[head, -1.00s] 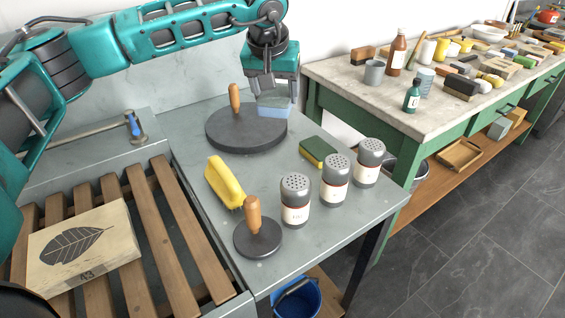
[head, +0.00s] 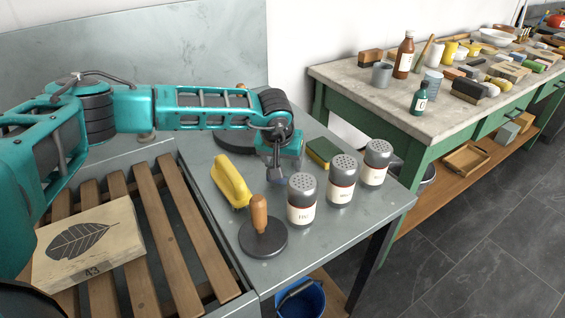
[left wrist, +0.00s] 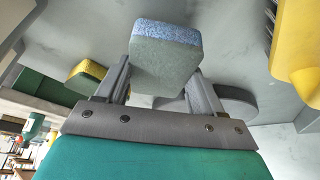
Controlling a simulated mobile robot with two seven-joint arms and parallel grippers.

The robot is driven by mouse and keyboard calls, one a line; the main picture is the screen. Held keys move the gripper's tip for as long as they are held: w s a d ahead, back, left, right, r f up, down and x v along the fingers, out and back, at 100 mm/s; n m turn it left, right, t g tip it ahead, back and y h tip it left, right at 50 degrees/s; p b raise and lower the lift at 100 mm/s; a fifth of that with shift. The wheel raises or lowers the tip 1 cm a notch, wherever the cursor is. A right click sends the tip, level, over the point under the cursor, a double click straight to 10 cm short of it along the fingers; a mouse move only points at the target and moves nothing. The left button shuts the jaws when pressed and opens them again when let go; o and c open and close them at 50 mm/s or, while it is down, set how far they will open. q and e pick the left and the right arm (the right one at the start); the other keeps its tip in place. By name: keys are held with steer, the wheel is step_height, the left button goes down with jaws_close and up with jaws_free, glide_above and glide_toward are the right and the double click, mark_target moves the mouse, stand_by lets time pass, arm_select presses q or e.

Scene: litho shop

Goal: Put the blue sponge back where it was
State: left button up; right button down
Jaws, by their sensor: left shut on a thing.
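My left gripper (head: 276,176) is shut on the blue sponge (left wrist: 166,60), a block with a speckled blue face and a grey-green side. In the left wrist view the sponge sits between the two fingers. In the head view the gripper is over the grey worktop, between the yellow brush (head: 231,181) and the middle shaker; there the sponge is mostly hidden, and I cannot tell whether it touches the worktop. The green and yellow sponge (head: 323,151) lies just beyond to the right. My right gripper is not in view.
Three shakers (head: 302,205) stand close on the right. A small dark disc with a wooden knob (head: 260,222) stands in front. My arm partly hides the large dark disc (head: 226,137). A slatted rack (head: 182,232) with a leaf block (head: 88,247) is at left.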

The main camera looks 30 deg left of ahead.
arm_select(q)
steer(key=shift+f, duration=0.4)
steer(key=shift+f, duration=0.2)
steer(key=o, duration=0.9)
steer(key=shift+o, duration=0.2)
steer(key=shift+r, duration=0.1)
steer(key=shift+s+r, duration=0.1)
steer(key=shift+r, duration=0.4)
steer(key=v, duration=1.1)
steer(key=shift+p, duration=0.4)
steer(key=shift+s+r, duration=0.1)
